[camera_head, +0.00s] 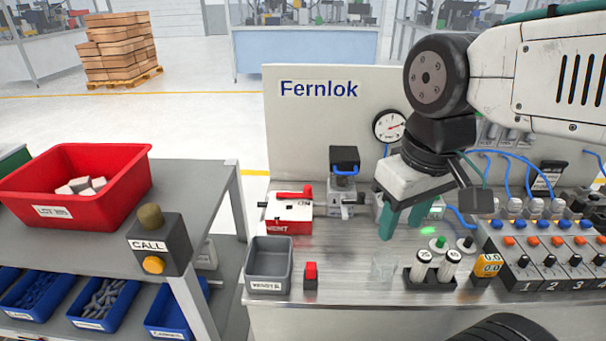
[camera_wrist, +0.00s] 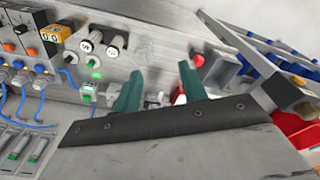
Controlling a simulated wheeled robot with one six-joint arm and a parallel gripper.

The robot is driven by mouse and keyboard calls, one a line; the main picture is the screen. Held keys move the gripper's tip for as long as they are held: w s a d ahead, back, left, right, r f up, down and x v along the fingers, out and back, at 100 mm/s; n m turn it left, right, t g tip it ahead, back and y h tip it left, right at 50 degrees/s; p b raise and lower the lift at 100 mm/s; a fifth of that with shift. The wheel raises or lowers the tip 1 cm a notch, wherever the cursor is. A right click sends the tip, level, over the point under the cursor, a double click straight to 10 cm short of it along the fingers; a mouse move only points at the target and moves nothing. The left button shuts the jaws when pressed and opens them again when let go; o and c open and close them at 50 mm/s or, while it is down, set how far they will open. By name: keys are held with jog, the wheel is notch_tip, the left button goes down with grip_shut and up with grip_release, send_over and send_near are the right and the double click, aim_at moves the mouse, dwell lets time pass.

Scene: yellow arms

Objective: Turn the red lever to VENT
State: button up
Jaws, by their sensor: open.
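The red lever (camera_head: 292,194) lies across the top of a white box with a red front (camera_head: 288,227), left of centre on the bench in the head view. "VENT" is printed at the box's front left; a second marking near the lever is too small to read. My gripper (camera_head: 404,224) is open and empty, its two green fingers pointing down over the bench, well right of the lever box and apart from it. In the wrist view my gripper (camera_wrist: 160,85) shows both fingers spread; a bit of red shows by the right finger, too blurred to name.
A black-topped fixture (camera_head: 344,162) stands between the lever box and my gripper. A vial holder (camera_head: 430,280) and switch panel (camera_head: 550,262) stand right. The Fernlok panel (camera_head: 315,130) rises behind.

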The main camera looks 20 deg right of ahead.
jog(key=w+n, duration=0.8)
jog(key=w, duration=0.7)
jog(key=n+g, duration=0.1)
jog(key=n, duration=0.8)
send_over(308, 186)
jog(key=f, duration=0.6)
jog(key=shift+s+f, duration=0.3)
jog(key=shift+f, duration=0.05)
jog(key=shift+w+f+n, duration=0.15)
jog(key=shift+f+n, duration=0.1)
jog(key=shift+n, duration=0.05)
notch_tip(308, 186, down, 8)
jog(key=shift+r, duration=0.25)
grip_shut()
